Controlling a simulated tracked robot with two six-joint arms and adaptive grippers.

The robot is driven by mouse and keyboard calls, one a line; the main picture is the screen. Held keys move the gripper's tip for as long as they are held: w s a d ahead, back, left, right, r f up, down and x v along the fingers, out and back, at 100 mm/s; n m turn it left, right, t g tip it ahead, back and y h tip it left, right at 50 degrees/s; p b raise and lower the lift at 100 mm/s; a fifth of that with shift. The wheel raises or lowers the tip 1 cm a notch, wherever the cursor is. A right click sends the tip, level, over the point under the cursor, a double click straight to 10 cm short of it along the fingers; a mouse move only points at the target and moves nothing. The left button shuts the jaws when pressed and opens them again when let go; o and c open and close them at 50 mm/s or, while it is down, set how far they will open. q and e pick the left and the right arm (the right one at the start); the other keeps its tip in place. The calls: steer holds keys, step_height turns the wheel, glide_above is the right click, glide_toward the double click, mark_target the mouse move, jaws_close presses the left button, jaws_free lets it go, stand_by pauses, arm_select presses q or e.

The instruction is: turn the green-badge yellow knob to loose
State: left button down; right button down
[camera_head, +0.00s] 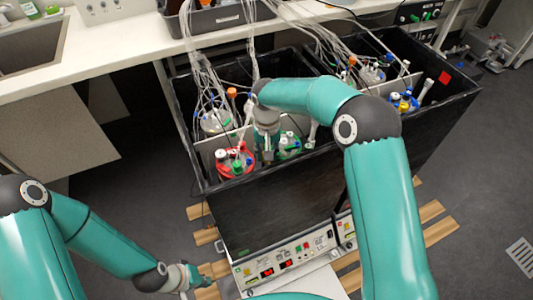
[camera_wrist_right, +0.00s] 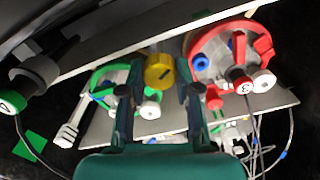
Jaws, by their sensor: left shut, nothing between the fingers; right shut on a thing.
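The yellow knob (camera_wrist_right: 158,72) has a dark line on its face and shows at the fingertips of my right gripper (camera_wrist_right: 156,92) in the right wrist view. That gripper is shut on the knob. A green-ringed vessel (camera_wrist_right: 97,78) is beside the knob on the left. In the head view my right gripper (camera_head: 268,154) points down into the left box, by the green-ringed vessel (camera_head: 289,146); the knob is hidden there. My left gripper (camera_head: 196,277) is shut and empty, low in front of the box.
A red-ringed vessel (camera_wrist_right: 235,55) is close to the knob on the right; it also shows in the head view (camera_head: 235,163). A dark cap with a green badge (camera_wrist_right: 12,101) is at the left edge. Tubes and cables run over the black box (camera_head: 270,195).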

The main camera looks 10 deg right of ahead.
steer(key=n, duration=0.5)
steer(key=shift+w+r+n, duration=0.15)
steer(key=shift+n, duration=0.15)
steer(key=n, duration=0.5)
steer(key=shift+n, duration=0.4)
steer(key=c, duration=0.9)
jaws_free()
steer(key=shift+o, duration=0.4)
step_height(320, 180, up, 12)
